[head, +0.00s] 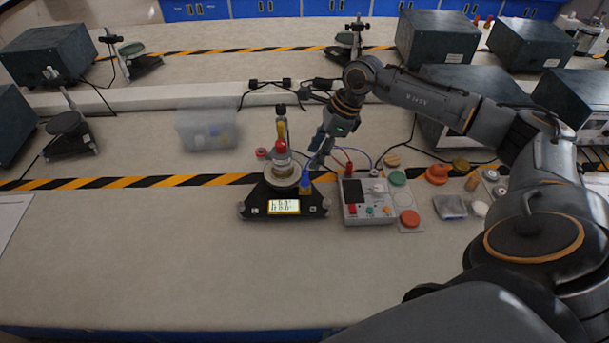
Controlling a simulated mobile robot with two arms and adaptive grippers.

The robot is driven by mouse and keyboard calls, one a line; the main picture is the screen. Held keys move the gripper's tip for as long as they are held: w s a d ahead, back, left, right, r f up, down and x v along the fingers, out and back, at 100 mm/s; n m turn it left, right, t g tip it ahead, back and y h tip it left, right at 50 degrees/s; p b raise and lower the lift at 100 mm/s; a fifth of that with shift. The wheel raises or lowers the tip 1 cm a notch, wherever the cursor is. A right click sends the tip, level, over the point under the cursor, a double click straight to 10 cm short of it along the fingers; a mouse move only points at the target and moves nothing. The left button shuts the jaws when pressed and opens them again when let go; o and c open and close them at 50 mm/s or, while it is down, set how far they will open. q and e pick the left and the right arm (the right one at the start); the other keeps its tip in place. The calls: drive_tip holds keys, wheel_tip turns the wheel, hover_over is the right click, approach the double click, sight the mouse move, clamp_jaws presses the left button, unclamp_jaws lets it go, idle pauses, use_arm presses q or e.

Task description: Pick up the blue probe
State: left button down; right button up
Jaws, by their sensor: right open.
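The blue probe (305,182) stands at the right side of a black device with a lit display (284,207), near the middle of the bench. A thin blue wire runs close to it. My right gripper (317,159) reaches down from the upper right, just above and slightly right of the blue probe. It is open, and its fingers are small and dark here, so whether they touch the probe cannot be told. My left gripper is not in view.
A grey meter box (367,202) with knobs stands right of the device. Orange and green discs (409,218) lie beyond it. A clear bin (207,130) sits at the left. Dark instrument boxes (473,92) stand behind. The front of the bench is clear.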

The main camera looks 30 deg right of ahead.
sight(306, 171)
drive_tip(key=p+x, duration=0.1)
drive_tip(key=x, duration=0.2)
drive_tip(key=shift+a, duration=0.1)
drive_tip(key=p+x, duration=0.2)
drive_tip(key=x, duration=0.1)
drive_tip(key=shift+a+f, duration=0.2)
drive_tip(key=shift+f, duration=0.1)
drive_tip(key=shift+a+f, duration=0.1)
drive_tip(key=shift+f, duration=0.3)
clamp_jaws()
